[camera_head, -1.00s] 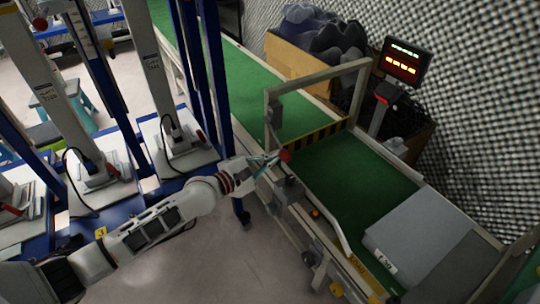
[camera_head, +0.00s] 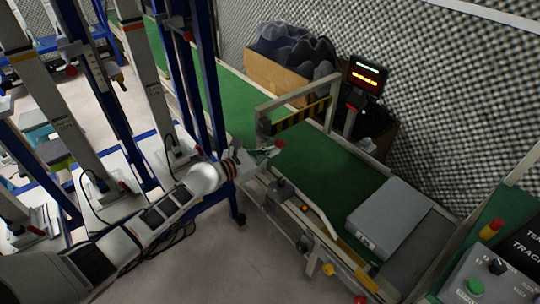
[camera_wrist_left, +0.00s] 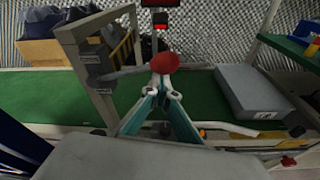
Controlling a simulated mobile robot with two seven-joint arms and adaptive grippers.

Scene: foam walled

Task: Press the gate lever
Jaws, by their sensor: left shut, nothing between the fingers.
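The gate (camera_head: 259,118) is a grey frame across the green conveyor, with a black-and-yellow striped bar (camera_head: 300,115) hanging under its top beam, above the belt. The gate lever ends in a red ball knob (camera_head: 280,143); in the left wrist view the knob (camera_wrist_left: 164,63) sits on a grey rod reaching from the left post. My left gripper (camera_head: 272,151) is shut and empty, its teal fingers close together right at the knob. In the left wrist view the fingertips (camera_wrist_left: 165,92) appear just before the ball; I cannot tell whether they touch it. My right gripper is not in view.
A grey labelled box (camera_head: 390,218) lies on the belt past the gate. A lit display (camera_head: 367,76) stands behind. A control panel (camera_head: 490,280) with a green button is at lower right. Blue posts (camera_head: 208,75) stand close to my left arm. Floor in front is clear.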

